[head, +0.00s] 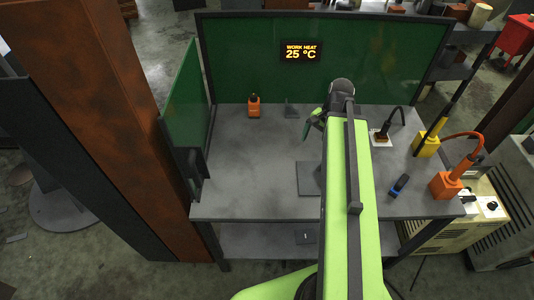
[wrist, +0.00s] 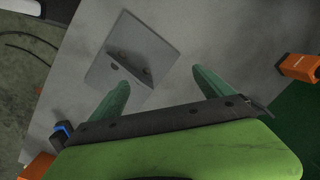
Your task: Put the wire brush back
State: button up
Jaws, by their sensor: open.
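I cannot single out the wire brush for certain. A small dark object with a blue band (head: 398,186) lies on the right part of the table; it also shows at the lower left of the wrist view (wrist: 62,132). My gripper (head: 312,124) is over the middle of the table, partly hidden by my arm. In the wrist view its two green fingers (wrist: 160,90) are wide apart with nothing between them. A flat grey plate (head: 306,180) lies on the table, partly behind my arm; the wrist view shows it beyond the fingers (wrist: 150,48).
An orange object (head: 254,105) and a small grey bracket (head: 291,110) stand at the back. A white plate (head: 381,141), yellow block (head: 426,144) and orange block (head: 445,185) with cable are on the right. Green panels (head: 240,60) close the back and left. The left tabletop (head: 245,165) is clear.

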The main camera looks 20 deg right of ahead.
jog(key=w+a+n+h, duration=0.1)
jog(key=a+n, duration=1)
jog(key=a, duration=1.1)
jog(key=shift+w+f+n+g+h, duration=0.15)
jog(key=shift+w+n+g+h, duration=0.2)
jog(key=shift+w, duration=0.35)
jog(key=shift+d, duration=0.15)
